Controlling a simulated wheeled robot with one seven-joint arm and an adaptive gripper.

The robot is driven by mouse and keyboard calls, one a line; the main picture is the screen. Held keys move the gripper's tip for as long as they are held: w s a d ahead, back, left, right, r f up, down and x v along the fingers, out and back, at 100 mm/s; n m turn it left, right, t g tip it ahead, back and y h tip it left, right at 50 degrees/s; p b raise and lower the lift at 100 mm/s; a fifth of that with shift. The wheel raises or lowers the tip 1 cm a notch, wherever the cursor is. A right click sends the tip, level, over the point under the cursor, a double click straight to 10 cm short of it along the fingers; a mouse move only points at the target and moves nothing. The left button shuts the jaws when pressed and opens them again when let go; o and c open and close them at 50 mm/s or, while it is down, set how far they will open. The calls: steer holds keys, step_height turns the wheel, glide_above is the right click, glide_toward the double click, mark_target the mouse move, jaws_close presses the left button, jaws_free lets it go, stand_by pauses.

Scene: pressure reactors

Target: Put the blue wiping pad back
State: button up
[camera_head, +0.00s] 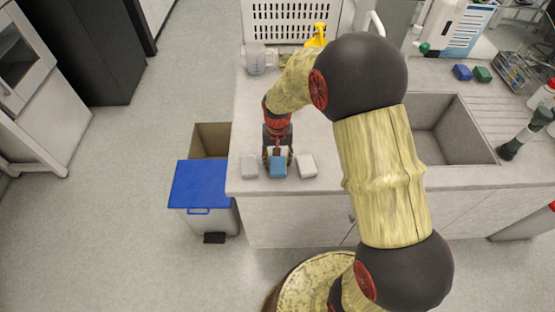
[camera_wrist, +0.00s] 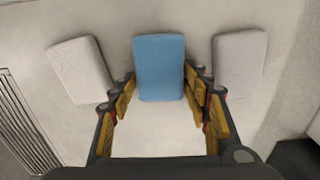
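The blue wiping pad (camera_head: 278,170) lies near the front edge of the counter, between two pale pads. It also shows at the top middle of the wrist view (camera_wrist: 160,62). My gripper (camera_head: 278,158) points down over the blue pad. In the wrist view my gripper (camera_wrist: 160,78) has its two fingers spread, one on each side of the pad's near part. The fingers look open and slightly wider than the pad. Whether either fingertip touches it is hard to tell.
A pale pad (camera_head: 249,166) lies left of the blue one and another pale pad (camera_head: 307,165) lies right. A blue-lidded bin (camera_head: 200,185) stands on the floor left of the counter (camera_head: 330,182).

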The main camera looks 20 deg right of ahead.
steer(key=o, duration=0.3)
step_height(320, 180, up, 12)
steer(key=p, duration=0.3)
step_height(320, 180, up, 10)
steer(key=t, duration=0.2)
glide_above(278, 161)
steer(key=s, duration=0.4)
steer(key=shift+s+a+r+n+t, duration=0.1)
steer(key=shift+s+r+n+t, duration=0.5)
steer(key=shift+s+r, duration=1.95)
steer(key=shift+s+a+r+n+t, duration=0.1)
steer(key=shift+s+r+n+t, duration=0.75)
steer(key=shift+s, duration=3.05)
steer(key=shift+s+a+r+n+t, duration=0.1)
steer(key=shift+s+r+n+t, duration=0.25)
steer(key=shift+s+r, duration=2.3)
steer(key=shift+s+f, duration=0.6)
steer(key=shift+f, duration=0.05)
